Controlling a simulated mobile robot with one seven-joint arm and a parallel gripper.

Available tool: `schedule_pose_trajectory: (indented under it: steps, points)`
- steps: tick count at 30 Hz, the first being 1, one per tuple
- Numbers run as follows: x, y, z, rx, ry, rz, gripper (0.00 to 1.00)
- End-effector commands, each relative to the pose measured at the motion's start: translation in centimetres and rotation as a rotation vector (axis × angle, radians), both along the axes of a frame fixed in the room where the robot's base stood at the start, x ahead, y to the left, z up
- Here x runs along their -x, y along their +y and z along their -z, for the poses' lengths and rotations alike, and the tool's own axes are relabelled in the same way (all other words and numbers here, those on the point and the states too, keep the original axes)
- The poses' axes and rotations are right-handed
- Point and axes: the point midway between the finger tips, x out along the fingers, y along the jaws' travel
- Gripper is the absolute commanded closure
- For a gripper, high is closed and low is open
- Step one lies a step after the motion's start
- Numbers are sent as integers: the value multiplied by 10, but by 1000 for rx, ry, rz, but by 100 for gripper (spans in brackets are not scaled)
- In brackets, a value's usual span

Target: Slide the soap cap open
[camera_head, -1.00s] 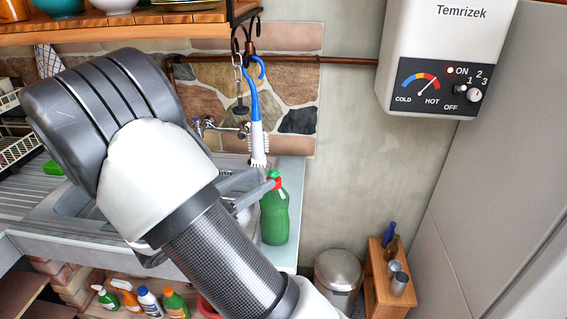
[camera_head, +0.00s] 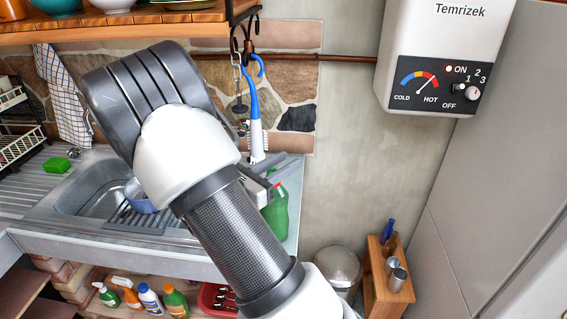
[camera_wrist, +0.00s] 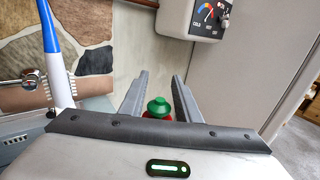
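The soap bottle (camera_head: 276,212) is green and stands upright at the right end of the sink counter. In the head view, my gripper (camera_head: 287,165) is at the height of the bottle's top. Whether a finger touches the bottle I cannot tell.
A blue and white brush (camera_head: 256,135) hangs from a hook just behind my gripper. The sink (camera_head: 90,200) and a green sponge (camera_head: 57,165) lie to the left. A water heater (camera_head: 430,60) hangs at upper right.

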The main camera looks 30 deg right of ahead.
Motion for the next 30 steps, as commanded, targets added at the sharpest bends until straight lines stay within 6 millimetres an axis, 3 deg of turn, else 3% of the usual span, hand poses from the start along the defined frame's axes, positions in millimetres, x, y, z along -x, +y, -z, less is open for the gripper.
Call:
schedule_pose_trajectory:
  steps: [1,5,15,21,28,29,30]
  points:
    - [0,0,0,0,0,0,79]
    - [0,0,0,0,0,0,100]
    - [0,0,0,0,0,0,100]
    - [0,1,-16,0,0,0,100]
    - [0,0,-13,1,0,0,100]
    - [0,0,-13,1,0,0,76]
    - [0,0,-13,1,0,0,69]
